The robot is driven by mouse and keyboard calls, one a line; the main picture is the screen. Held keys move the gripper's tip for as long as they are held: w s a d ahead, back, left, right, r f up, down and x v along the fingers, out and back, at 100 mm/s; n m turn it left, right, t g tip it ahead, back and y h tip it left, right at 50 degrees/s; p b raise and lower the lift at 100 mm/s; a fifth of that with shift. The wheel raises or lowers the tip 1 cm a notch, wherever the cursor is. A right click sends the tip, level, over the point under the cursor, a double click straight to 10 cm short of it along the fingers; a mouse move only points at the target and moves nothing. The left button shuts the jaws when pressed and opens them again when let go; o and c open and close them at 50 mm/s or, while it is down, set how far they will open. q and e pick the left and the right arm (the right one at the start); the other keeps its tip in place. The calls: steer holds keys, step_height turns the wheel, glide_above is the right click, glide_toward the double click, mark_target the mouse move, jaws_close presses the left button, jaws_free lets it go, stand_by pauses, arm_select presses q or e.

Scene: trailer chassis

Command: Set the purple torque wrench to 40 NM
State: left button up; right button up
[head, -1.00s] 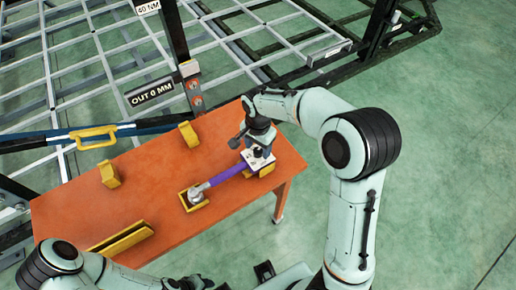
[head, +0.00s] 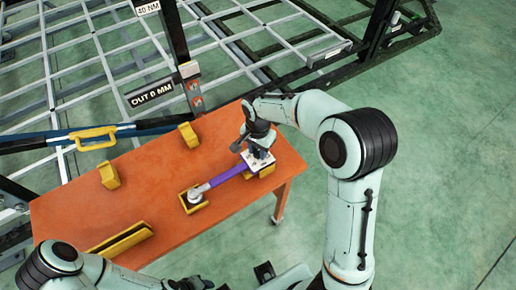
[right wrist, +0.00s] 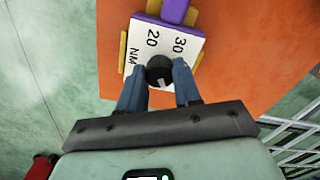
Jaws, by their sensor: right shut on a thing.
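The purple torque wrench (head: 226,176) lies across the orange table, its round metal head (head: 194,196) in a yellow holder at the left and its white dial plate (head: 258,160) at the right end. In the right wrist view, the dial plate (right wrist: 188,40) shows 20, 30 and NM around a black knob (right wrist: 160,70). My right gripper (right wrist: 160,76) is shut on this knob, one finger on each side, and hides the plate's near part. In the head view, my left gripper (head: 190,284) shows only partly at the bottom edge, away from the wrench.
On the orange table (head: 95,215) stand two yellow holders (head: 108,176) (head: 188,134) and a long yellow tray (head: 120,241). A sign reading 40 NM (head: 147,8) and one reading OUT 0 MM (head: 150,93) are on the grey chassis frame behind. A yellow handle (head: 94,139) lies near the table's back.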

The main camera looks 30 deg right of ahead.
mark_target(258, 151)
steer(key=n, duration=0.5)
arm_select(q)
steer(key=shift+w+r, duration=0.15)
steer(key=shift+r, duration=0.1)
arm_select(e)
steer(key=n, duration=0.6)
stand_by(0.3)
steer(key=o, duration=1)
steer(key=shift+o, duration=0.2)
steer(key=shift+r, duration=0.15)
arm_select(q)
steer(key=shift+w+r+p, duration=0.6)
steer(key=shift+r+p, duration=0.25)
arm_select(e)
step_height(258, 151, up, 13)
